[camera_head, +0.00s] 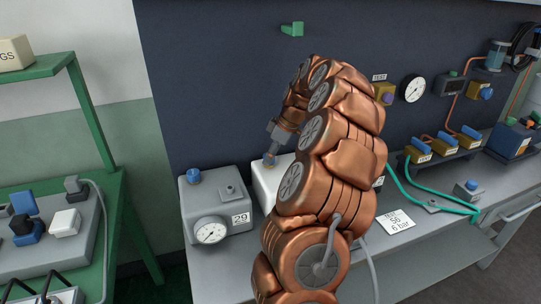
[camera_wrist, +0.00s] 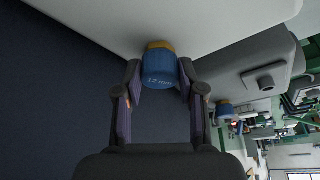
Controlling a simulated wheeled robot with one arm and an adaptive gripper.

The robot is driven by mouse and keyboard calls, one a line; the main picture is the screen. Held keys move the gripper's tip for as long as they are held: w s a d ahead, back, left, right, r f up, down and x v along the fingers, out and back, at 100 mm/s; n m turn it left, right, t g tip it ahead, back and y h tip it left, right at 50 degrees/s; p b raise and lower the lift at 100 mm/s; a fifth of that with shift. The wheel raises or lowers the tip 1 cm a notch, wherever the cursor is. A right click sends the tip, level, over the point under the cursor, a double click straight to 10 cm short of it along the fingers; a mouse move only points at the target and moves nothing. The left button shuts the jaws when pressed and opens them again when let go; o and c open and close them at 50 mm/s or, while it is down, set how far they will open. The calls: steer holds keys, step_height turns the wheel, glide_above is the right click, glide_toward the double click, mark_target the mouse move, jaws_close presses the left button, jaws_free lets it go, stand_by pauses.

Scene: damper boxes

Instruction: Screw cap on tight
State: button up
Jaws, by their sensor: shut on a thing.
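A blue cap (camera_wrist: 159,70) marked "12 mm" sits against a yellow-orange collar (camera_wrist: 160,45) on a white box (camera_wrist: 110,22) in the wrist view. My gripper (camera_wrist: 160,82) is shut on this cap, one finger on each side of it. In the head view my gripper (camera_head: 270,158) is at the top of the white box (camera_head: 265,182), mostly behind my copper arm. The cap is too small and hidden there to make out well. How tightly it sits cannot be told.
A grey box (camera_head: 217,205) with a blue cap (camera_head: 193,176) and a gauge (camera_head: 210,231) stands left of the white box. A card (camera_head: 396,222) and green hoses (camera_head: 425,203) lie to the right on the bench. A green rack (camera_head: 95,120) stands at the left.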

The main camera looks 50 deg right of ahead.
steer(key=o, duration=0.9)
steer(key=shift+c, duration=1.3)
steer(key=shift+w+a+b, duration=0.15)
steer(key=shift+w+b, duration=0.15)
